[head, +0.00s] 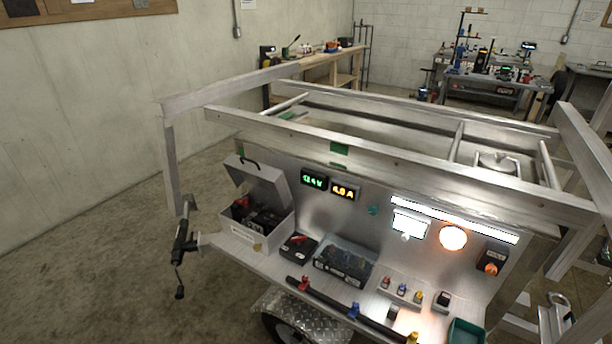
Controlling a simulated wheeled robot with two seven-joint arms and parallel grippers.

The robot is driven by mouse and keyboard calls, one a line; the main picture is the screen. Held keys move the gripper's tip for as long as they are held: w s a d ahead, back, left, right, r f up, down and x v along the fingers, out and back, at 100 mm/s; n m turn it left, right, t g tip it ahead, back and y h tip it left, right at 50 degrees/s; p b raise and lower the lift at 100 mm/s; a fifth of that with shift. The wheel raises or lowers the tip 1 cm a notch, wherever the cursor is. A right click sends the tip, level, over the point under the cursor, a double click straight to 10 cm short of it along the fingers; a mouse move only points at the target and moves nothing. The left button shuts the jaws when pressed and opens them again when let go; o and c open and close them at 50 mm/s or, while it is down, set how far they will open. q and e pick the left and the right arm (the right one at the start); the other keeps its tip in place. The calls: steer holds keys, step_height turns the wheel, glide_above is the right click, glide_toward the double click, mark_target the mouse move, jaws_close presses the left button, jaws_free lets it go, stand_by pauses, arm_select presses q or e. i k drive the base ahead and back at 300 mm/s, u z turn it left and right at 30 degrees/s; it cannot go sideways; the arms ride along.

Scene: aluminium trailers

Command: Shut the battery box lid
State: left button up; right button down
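The battery box (275,238) is a grey metal box at the left end of the trailer's side shelf in the head view. Its lid (262,184) stands raised and tilted at the back of the box, with a black handle (249,162) near its upper edge. A dark battery (257,216) with a red part shows inside the open box. A small brass-coloured piece (257,247) is at the box's lower front. Neither of my grippers is in view.
The shelf also holds a black tray (343,268), a small black and red device (298,246) and coloured terminals (401,291). Aluminium rails (390,158) run above the panel. A dark crank mechanism (180,247) is left of the box. Open floor (110,270) lies further left.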

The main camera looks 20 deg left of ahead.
mark_target(257, 178)
steer(key=k, duration=0.5)
steer(key=u, duration=1.15)
steer(key=i, duration=0.9)
steer(key=z, duration=1.65)
